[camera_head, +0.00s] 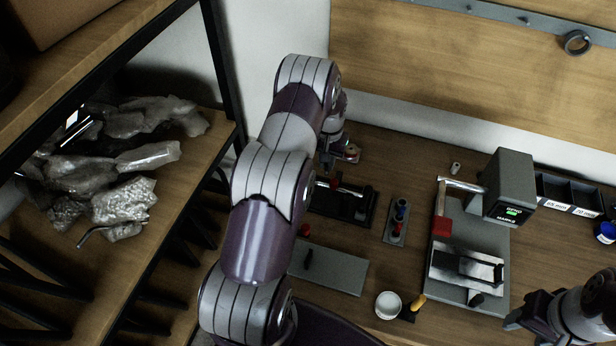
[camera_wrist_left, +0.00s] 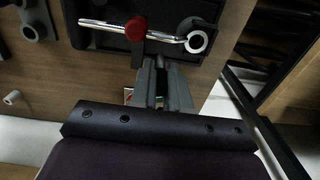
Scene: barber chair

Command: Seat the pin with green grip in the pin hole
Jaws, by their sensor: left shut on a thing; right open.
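My left gripper (camera_head: 346,153) is behind the black fixture (camera_head: 338,207), partly hidden by my own arm. In the left wrist view its fingers (camera_wrist_left: 160,84) are shut close together. A small green patch (camera_wrist_left: 159,103) shows between them and looks like part of the green grip; the rest of that pin is hidden. Just past the fingertips, the black fixture (camera_wrist_left: 100,38) carries a metal rod (camera_wrist_left: 130,30) with a red knob (camera_wrist_left: 136,28) and a ring end (camera_wrist_left: 197,42). I cannot tell which opening is the pin hole. My right gripper (camera_head: 520,318) is open at lower right.
A grey holder (camera_head: 395,234) with blue and red pieces stands right of the fixture. A grey plate (camera_head: 340,272) lies in front. A grey machine (camera_head: 508,180) stands at right, near black bins (camera_head: 555,188). A white cup (camera_head: 388,305) and a yellow-handled tool (camera_head: 419,301) are in front.

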